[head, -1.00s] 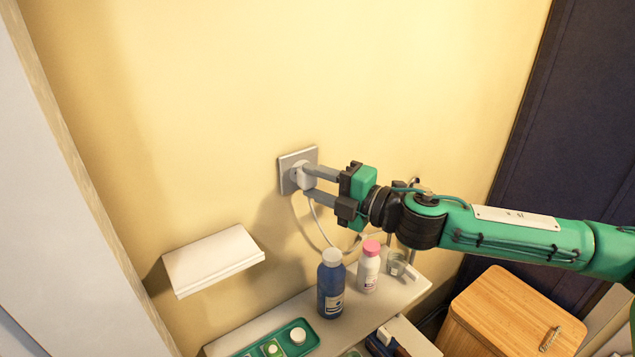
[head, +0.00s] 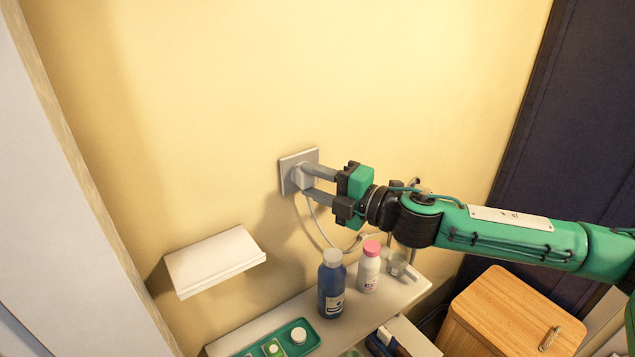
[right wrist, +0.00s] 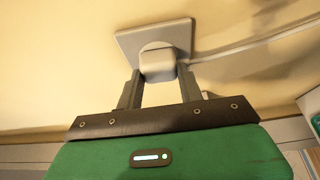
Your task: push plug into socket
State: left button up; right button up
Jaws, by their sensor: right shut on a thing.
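The white plug (head: 305,177) is at the front of the square socket plate (head: 286,161) on the yellow wall. My right gripper (head: 307,179) is shut on the plug, one finger on each side. In the right wrist view the plug (right wrist: 157,62) sits between the fingertips, against the socket plate (right wrist: 130,44). The plug's body covers the socket opening, so I cannot tell exactly how deep its pins are. A white cord (head: 320,225) hangs from the plug and curves down to the right. My left gripper is not in view.
A small white shelf (head: 212,261) juts from the wall at lower left. A lower shelf below the socket holds a blue bottle (head: 331,285), a pink-capped white bottle (head: 368,268), a glass (head: 397,264) and a green tray (head: 250,353). A wooden box (head: 515,310) stands at lower right.

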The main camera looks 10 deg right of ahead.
jog(key=o, duration=1.1)
jog(key=shift+s+d+f+b, duration=0.15)
jog(key=shift+s+d+b, duration=0.2)
jog(key=shift+d+b, duration=0.1)
jog(key=shift+b+v, duration=2.45)
jog(key=shift+v, duration=3.85)
jog(key=shift+r, duration=0.2)
